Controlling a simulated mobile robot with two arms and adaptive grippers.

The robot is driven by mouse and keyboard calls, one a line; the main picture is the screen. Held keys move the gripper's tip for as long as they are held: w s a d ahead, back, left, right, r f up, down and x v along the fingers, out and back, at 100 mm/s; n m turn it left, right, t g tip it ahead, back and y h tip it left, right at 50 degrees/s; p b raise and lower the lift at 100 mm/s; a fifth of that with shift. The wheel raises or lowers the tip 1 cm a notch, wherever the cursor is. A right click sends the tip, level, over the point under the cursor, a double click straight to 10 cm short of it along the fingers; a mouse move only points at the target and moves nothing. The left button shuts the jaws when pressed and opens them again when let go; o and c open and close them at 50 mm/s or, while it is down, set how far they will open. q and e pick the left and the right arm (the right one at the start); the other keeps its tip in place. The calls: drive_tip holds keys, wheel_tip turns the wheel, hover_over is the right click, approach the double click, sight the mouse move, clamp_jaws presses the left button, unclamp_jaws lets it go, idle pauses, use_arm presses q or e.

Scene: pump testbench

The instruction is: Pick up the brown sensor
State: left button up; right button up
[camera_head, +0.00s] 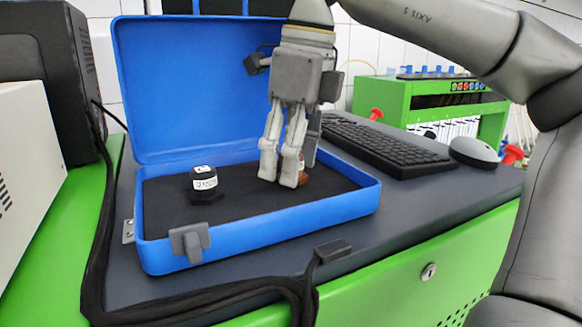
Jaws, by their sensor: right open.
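The brown sensor (304,178) sits in the right part of the open blue case (262,223), mostly hidden behind my right gripper's fingers. Only a bit of its brown side shows, with a pale patch above it. My right gripper (279,178) points down into the case, with its fingers in front of and beside the sensor. It is open; whether the fingers touch the sensor cannot be seen. A black sensor (204,184) with a white label stands upright on the case's dark lining to the left. My left gripper is not in view.
The case's raised blue lid (190,90) stands behind the gripper. A black keyboard (380,145) and a grey mouse (474,152) lie to the right. A black cable (195,296) runs along the front. Dark bench top is free right of the case.

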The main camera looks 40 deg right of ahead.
drive_tip(key=c, duration=0.8)
drive_tip(key=shift+r, duration=0.15)
drive_tip(key=shift+r+b, duration=0.55)
drive_tip(key=shift+r, duration=0.35)
drive_tip(key=shift+s+a+r+b, duration=0.15)
drive_tip(key=shift+s+r+b, duration=0.35)
drive_tip(key=shift+b, duration=0.25)
drive_tip(key=s+a+b, duration=0.1)
drive_tip(key=s, duration=0.2)
drive_tip(key=s+b, duration=0.1)
drive_tip(key=s, duration=0.2)
drive_tip(key=s+a+b, duration=0.1)
drive_tip(key=s+b, duration=0.1)
drive_tip(key=s, duration=0.1)
drive_tip(key=shift+a, duration=0.35)
drive_tip(key=shift+s+a+r, duration=0.1)
drive_tip(key=shift+s+a, duration=0.3)
drive_tip(key=shift+s, duration=0.8)
drive_tip(key=shift+s+a+r, duration=0.1)
drive_tip(key=shift+s+a, duration=0.3)
drive_tip(key=shift+s, duration=0.85)
drive_tip(key=shift+s+a, duration=0.4)
drive_tip(key=shift+s, duration=0.8)
